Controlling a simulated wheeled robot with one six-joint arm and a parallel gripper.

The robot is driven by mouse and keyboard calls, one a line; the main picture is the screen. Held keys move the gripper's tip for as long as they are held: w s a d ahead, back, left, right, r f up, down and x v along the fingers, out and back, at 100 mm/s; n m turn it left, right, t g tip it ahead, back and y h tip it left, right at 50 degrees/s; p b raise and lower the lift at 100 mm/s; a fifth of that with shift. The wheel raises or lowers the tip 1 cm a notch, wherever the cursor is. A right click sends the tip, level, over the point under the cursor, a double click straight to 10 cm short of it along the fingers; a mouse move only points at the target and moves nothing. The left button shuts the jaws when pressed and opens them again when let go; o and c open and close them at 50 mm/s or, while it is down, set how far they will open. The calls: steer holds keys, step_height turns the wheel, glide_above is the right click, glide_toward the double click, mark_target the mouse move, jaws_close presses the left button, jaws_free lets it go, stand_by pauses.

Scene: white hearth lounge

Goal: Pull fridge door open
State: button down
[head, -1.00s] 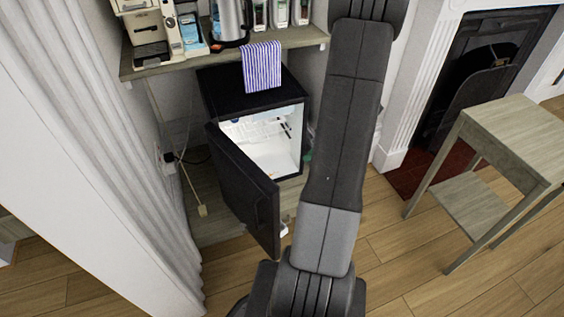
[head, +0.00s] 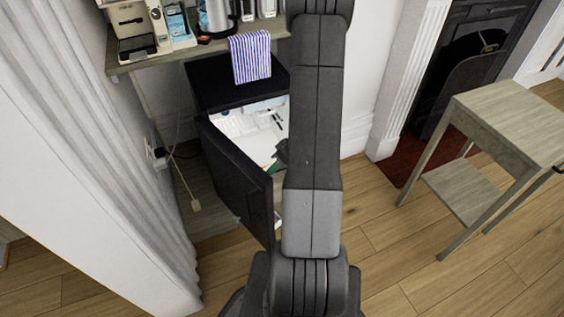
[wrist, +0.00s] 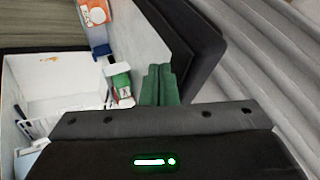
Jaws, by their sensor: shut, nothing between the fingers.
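The small black fridge (head: 217,85) stands under the wooden shelf in the head view, with its white interior (head: 245,125) showing. Its black door (head: 233,172) is partly open, swung out toward me. The wrist view shows the fridge interior (wrist: 70,82) at left and the door (wrist: 200,45) at upper right, with items on the door's inner side. My gripper's green fingers (wrist: 160,84) are together and empty, close to the door's inner face; contact cannot be told. In the head view my arm hides most of the gripper.
A striped towel (head: 250,58) hangs over the fridge top from the shelf (head: 150,62), which holds kitchen appliances. A white curtain (head: 120,130) is at left. A wooden side table (head: 515,125) stands at right by the fireplace. Floor between is clear.

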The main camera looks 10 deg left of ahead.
mark_target(249, 184)
steer(key=shift+s+a, duration=0.15)
steer(key=s+a+m+t+b, duration=0.1)
steer(key=s+a+b, duration=0.2)
steer(key=s+a+m+b, duration=0.1)
steer(key=s+a+b, duration=0.2)
steer(key=shift+s+f+m+t, duration=0.15)
steer(key=shift+s+m+t, duration=0.25)
steer(key=shift+s+a, duration=0.4)
steer(key=shift+s, duration=0.1)
steer(key=shift+r, duration=0.2)
